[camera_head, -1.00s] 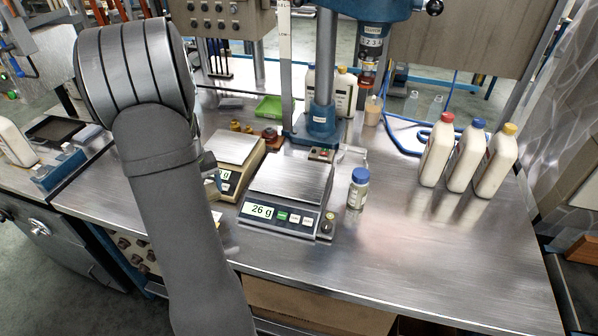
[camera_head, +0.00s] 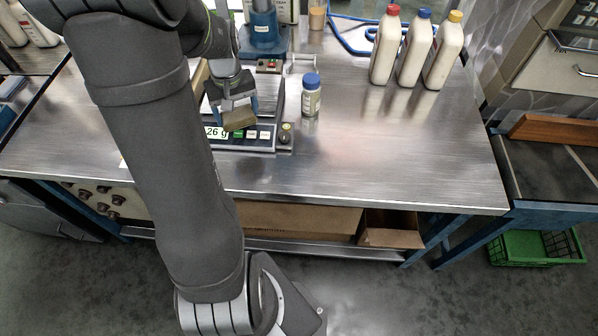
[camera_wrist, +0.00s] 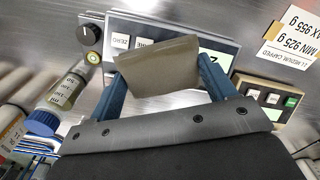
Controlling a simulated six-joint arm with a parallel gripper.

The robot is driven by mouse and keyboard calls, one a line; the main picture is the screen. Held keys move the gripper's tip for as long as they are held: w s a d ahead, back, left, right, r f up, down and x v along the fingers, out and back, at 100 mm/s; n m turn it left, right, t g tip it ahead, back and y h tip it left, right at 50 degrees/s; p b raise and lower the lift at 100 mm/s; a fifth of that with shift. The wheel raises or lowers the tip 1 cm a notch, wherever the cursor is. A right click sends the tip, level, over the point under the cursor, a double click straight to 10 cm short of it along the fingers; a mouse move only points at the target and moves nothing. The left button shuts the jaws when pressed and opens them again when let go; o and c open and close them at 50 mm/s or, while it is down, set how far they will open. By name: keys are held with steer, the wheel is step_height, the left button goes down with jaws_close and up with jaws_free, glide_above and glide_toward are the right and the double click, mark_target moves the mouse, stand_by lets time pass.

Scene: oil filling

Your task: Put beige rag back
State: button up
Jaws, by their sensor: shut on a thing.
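The beige rag (camera_head: 239,119) is a small folded, brownish-beige block. My gripper (camera_head: 238,104) is shut on it, with a blue finger on either side, and holds it over the front of the scale with the 26 g display. In the wrist view the rag (camera_wrist: 158,66) sits between the two blue fingertips (camera_wrist: 165,80) and covers part of the scale's front panel. My arm hides much of the left of the table in the head view.
The scale (camera_head: 262,138) stands below my gripper, with a blue-capped small bottle (camera_head: 311,98) to its right. White bottles (camera_head: 387,48) with red, blue and yellow caps stand at the back right. The right front tabletop is clear. A green crate (camera_head: 535,247) is low at right.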

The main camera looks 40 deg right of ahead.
steer(key=s+d+r+m, duration=0.1)
steer(key=s+d+m, duration=0.2)
steer(key=s, duration=1.2)
steer(key=s+d+m, duration=0.3)
steer(key=s, duration=1.1)
glide_above(299, 175)
step_height(299, 175, down, 7)
steer(key=shift+r, duration=0.1)
steer(key=shift+f, duration=2.05)
steer(key=shift+f, duration=0.15)
steer(key=o, duration=0.9)
